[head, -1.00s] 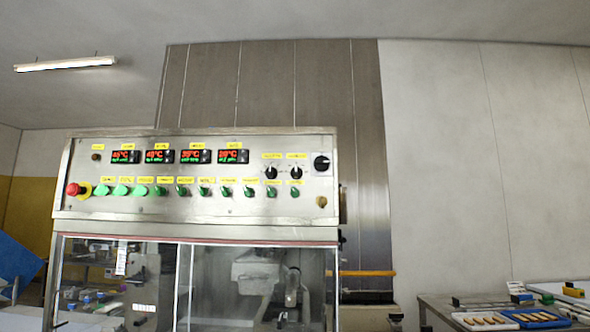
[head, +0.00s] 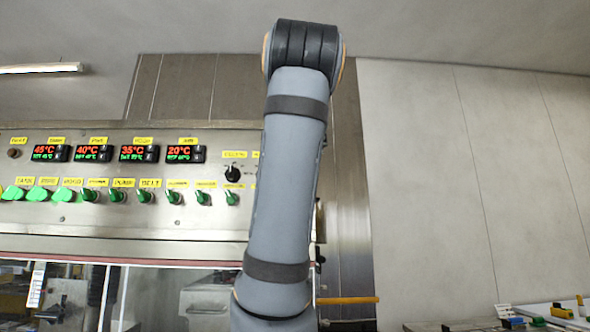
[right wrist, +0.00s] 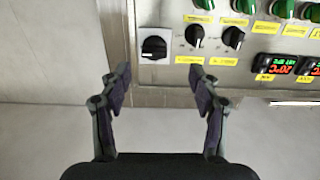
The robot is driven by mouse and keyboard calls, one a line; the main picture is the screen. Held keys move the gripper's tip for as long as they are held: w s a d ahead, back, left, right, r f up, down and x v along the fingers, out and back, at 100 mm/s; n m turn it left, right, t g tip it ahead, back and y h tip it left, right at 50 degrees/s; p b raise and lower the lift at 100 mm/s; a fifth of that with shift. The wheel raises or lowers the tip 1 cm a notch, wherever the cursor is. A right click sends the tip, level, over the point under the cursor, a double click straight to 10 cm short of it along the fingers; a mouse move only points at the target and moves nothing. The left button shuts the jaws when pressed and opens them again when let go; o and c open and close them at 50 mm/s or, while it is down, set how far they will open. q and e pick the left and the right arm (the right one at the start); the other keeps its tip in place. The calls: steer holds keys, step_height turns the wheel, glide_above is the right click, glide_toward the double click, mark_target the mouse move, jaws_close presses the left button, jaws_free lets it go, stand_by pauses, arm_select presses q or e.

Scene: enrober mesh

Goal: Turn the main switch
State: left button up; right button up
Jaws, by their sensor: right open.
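The main switch (right wrist: 154,46) appears to be the black rotary knob on a square pale plate at the panel's corner. In the right wrist view, where the panel appears upside down, it lies beyond my fingertips, left of centre between them. My right gripper (right wrist: 160,77) is open and empty, its two fingers spread wide. I see no contact with the switch. In the head view my right arm covers the switch and that end of the panel; the right gripper is not visible there. My left gripper is not in view.
The control panel (head: 100,220) carries several green switches, red-lit temperature displays (head: 94,152) and smaller black selector knobs (right wrist: 195,35) beside the main switch. An orange bar (head: 347,300) sticks out below right. A table with items stands at lower right. Plain wall fills the right side.

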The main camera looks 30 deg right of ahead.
arm_select(q)
steer(key=p, duration=0.1)
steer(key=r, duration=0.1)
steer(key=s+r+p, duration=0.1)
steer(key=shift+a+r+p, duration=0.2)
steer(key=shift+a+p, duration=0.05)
steer(key=shift+p, duration=0.05)
arm_select(e)
steer(key=r+x, duration=0.1)
steer(key=x, duration=0.8)
steer(key=shift+s+d+r, duration=0.25)
steer(key=shift+d+r, duration=0.05)
steer(key=c, duration=1.2)
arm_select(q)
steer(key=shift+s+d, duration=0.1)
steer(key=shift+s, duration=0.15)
arm_select(e)
steer(key=shift+o, duration=0.2)
